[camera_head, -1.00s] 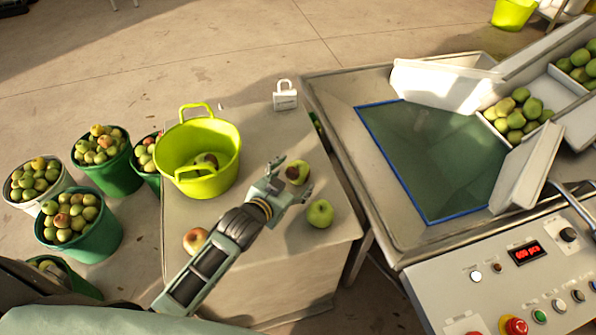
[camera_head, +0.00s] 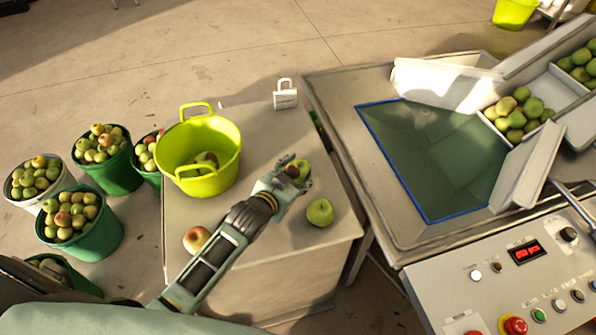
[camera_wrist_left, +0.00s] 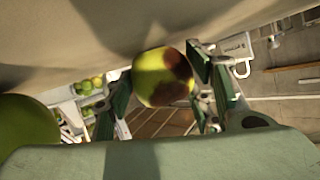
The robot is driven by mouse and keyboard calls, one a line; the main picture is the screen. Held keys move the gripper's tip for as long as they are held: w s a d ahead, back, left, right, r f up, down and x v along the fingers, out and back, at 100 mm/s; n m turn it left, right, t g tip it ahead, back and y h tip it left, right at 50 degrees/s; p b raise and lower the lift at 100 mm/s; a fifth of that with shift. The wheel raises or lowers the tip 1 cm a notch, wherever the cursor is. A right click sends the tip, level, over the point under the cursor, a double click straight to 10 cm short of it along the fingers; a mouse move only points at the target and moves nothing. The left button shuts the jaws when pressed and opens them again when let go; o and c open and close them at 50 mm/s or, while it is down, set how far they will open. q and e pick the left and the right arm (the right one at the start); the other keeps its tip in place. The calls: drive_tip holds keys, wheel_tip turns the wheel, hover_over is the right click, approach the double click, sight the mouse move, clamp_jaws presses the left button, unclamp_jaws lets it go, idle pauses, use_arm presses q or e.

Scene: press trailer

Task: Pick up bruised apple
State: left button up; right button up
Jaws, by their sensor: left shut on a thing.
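The bruised apple (camera_head: 298,171), green with a dark brown patch, is on the grey table (camera_head: 290,255). My left gripper (camera_head: 292,178) is around it and shut on it. In the left wrist view the apple (camera_wrist_left: 162,77) sits between the two fingers of the gripper (camera_wrist_left: 165,85), its brown patch facing right. I cannot tell whether it still touches the table top. My right gripper is not in view.
A green apple (camera_head: 320,212) lies just right of my gripper, and a reddish apple (camera_head: 196,240) lies left of my forearm. A yellow-green bucket (camera_head: 226,140) with fruit inside stands at the table's back left.

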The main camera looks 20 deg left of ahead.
sight(298, 169)
use_arm(q)
drive_tip(key=shift+c, duration=0.4)
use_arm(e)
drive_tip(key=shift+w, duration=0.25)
use_arm(q)
drive_tip(key=shift+r, duration=0.15)
drive_tip(key=shift+r, duration=0.25)
drive_tip(key=r, duration=0.4)
drive_tip(key=shift+d, duration=0.2)
drive_tip(key=d+r+b, duration=0.1)
drive_tip(key=d+r, duration=0.5)
drive_tip(key=d, duration=0.5)
drive_tip(key=shift+s+r, duration=0.15)
drive_tip(key=shift+s, duration=0.15)
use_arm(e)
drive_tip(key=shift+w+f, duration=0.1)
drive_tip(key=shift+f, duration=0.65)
use_arm(q)
drive_tip(key=shift+d, duration=0.1)
